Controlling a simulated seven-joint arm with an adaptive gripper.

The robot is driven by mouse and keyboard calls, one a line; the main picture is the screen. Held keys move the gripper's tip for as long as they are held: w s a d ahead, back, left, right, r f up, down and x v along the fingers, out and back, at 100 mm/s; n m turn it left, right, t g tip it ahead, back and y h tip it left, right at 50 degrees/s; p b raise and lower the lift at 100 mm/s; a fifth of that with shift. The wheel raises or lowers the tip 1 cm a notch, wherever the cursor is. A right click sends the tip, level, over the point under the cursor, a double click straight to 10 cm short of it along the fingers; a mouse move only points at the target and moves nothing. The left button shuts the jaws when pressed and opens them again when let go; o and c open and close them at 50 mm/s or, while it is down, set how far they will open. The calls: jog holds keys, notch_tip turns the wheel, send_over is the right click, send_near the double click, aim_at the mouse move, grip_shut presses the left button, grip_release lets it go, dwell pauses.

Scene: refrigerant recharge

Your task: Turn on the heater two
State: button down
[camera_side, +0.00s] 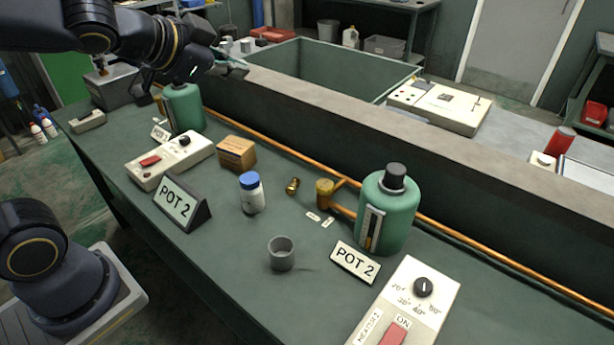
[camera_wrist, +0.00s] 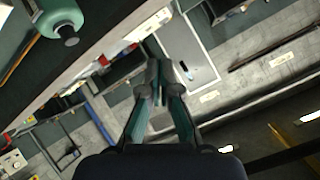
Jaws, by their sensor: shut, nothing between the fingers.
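Heater two (camera_side: 410,305) is a white box at the front right of the bench in the side view. It has a black dial (camera_side: 423,287) and a red switch (camera_side: 394,334) beside the word ON, partly cut off by the lower edge. The green pot 2 (camera_side: 388,212) stands behind it, with a POT 2 sign (camera_side: 355,262) in front. My gripper (camera_side: 240,66) is shut and empty, high at the upper left, far from heater two. In the wrist view my gripper's fingers (camera_wrist: 158,98) are together with nothing between them.
Another white heater box (camera_side: 172,160) with a red switch stands at the left, near another green pot (camera_side: 184,108). A POT 2 stand (camera_side: 182,203), a blue-capped bottle (camera_side: 251,193), a grey cup (camera_side: 281,254) and a copper pipe (camera_side: 290,152) occupy the bench. A raised ledge (camera_side: 330,125) runs behind.

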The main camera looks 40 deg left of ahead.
jog(key=w+d+f+m+h, duration=0.4)
jog(key=w+d+m, duration=0.15)
jog(key=d, duration=0.45)
jog(key=s+d+f+m+g+h, duration=0.3)
jog(key=s+d+f+g, duration=0.1)
jog(key=d+f, duration=0.5)
jog(key=s+d+f+m+g+h, duration=0.3)
jog(key=d+f+g, duration=0.3)
jog(key=d+f, duration=0.3)
jog(key=shift+s+f+m, duration=0.75)
jog(key=shift+s+f, duration=0.15)
jog(key=shift+f, duration=0.05)
send_over(400, 327)
jog(key=s+a, duration=0.1)
jog(key=a, duration=0.1)
jog(key=f, duration=0.7)
jog(key=shift+s+a, duration=0.1)
jog(key=shift+a, duration=0.1)
jog(key=f, duration=0.2)
jog(key=shift+w+f, duration=0.25)
jog(key=shift+f, duration=0.05)
jog(key=shift+w+f, duration=0.1)
jog(key=shift+f, duration=0.6)
